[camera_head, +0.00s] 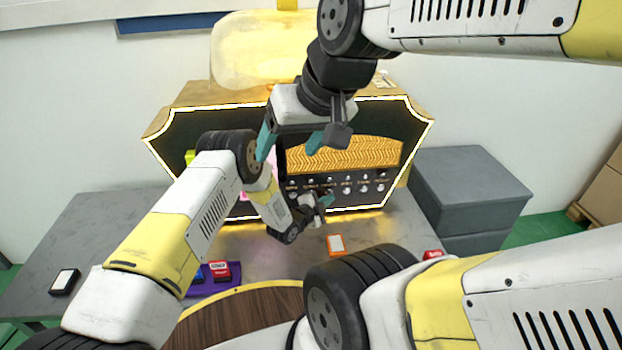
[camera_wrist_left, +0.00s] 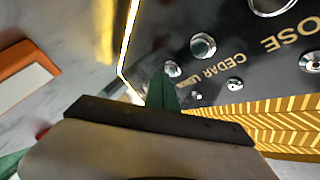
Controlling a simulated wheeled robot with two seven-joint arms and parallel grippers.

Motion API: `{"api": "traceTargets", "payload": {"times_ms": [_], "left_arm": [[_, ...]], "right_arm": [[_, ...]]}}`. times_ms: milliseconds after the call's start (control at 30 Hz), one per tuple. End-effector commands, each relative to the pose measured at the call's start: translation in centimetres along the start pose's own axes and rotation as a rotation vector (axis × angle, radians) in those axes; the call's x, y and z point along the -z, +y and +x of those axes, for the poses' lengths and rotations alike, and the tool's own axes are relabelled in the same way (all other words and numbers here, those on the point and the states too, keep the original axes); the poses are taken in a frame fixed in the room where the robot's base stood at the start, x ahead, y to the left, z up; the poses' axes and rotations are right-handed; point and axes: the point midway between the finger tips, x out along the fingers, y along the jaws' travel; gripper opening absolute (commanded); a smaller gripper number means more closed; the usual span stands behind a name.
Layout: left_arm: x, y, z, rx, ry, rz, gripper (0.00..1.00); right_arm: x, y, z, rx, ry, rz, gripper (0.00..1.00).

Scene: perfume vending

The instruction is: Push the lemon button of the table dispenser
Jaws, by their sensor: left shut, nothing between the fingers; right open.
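The table dispenser (camera_head: 415,120) has a black front panel with a lit edge, a gold patterned band and a row of round buttons under labels. My left gripper (camera_head: 327,202) is shut and empty, in front of the row's middle and hiding part of it. In the left wrist view, a label partly covered by a teal finger (camera_wrist_left: 160,92) starts like "LEM". The small lemon button (camera_wrist_left: 172,68) is right beside the fingertip; I cannot tell whether they touch. My right gripper (camera_head: 290,142) is open and empty, higher up before the panel.
A large yellow bottle (camera_head: 265,50) tops the dispenser. An orange-and-white box (camera_head: 336,244) lies on the grey table below the panel. A red box (camera_head: 219,270) sits on a purple tray (camera_head: 225,289). A grey cabinet (camera_head: 470,180) stands at right.

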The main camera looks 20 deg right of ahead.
Motion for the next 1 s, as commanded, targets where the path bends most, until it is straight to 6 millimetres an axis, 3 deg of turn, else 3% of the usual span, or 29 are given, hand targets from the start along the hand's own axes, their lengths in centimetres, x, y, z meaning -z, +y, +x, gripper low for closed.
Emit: {"api": "traceTargets", "payload": {"times_ms": [1000], "left_arm": [[-0.51, -0.43, 0.62, 0.0, -0.001, 0.0, 0.0]], "right_arm": [[0.0, 0.0, 0.0, 0.0, 0.0, 0.0, 0.72]]}}
